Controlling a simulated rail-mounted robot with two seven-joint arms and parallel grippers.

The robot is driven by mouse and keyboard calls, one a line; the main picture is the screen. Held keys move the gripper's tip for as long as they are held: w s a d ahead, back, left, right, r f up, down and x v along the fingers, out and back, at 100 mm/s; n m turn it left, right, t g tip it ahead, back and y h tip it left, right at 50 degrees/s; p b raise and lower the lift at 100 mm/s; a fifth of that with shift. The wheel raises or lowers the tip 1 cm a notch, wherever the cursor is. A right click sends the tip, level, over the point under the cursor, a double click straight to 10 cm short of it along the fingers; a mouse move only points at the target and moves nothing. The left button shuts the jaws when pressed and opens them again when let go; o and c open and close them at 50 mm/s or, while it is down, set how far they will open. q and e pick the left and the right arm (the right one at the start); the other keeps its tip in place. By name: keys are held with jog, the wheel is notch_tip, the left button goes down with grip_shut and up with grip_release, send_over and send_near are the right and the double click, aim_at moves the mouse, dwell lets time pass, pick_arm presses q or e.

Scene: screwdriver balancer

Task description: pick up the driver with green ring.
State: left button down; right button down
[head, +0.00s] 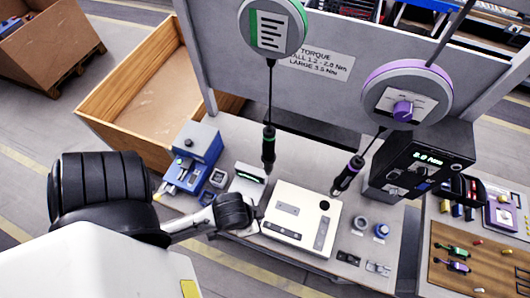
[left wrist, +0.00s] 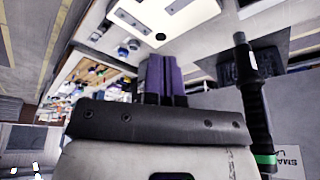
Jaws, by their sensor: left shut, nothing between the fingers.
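The driver with green ring (head: 268,150) is black and hangs upright on a cord from the balancer with the green label (head: 272,27). In the left wrist view the same driver (left wrist: 252,95) shows along the right side, its green ring near the bottom. My left gripper (head: 259,213) is shut and empty, below and a little left of the driver in the head view, apart from it. Its closed purple-sided fingers (left wrist: 163,60) show in the left wrist view with the driver off to their right. My right gripper is not in view.
A second driver with a purple ring (head: 347,176) hangs tilted to the right. A white plate (head: 297,221) lies on the bench, with a blue device (head: 191,158) to its left. A black display unit (head: 420,160) stands right. An open wooden crate (head: 140,95) is behind left.

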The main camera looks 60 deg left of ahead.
pick_arm(q)
jog(key=c, duration=1.8)
grip_release()
jog(key=o, duration=1.3)
jog(key=shift+c, duration=0.2)
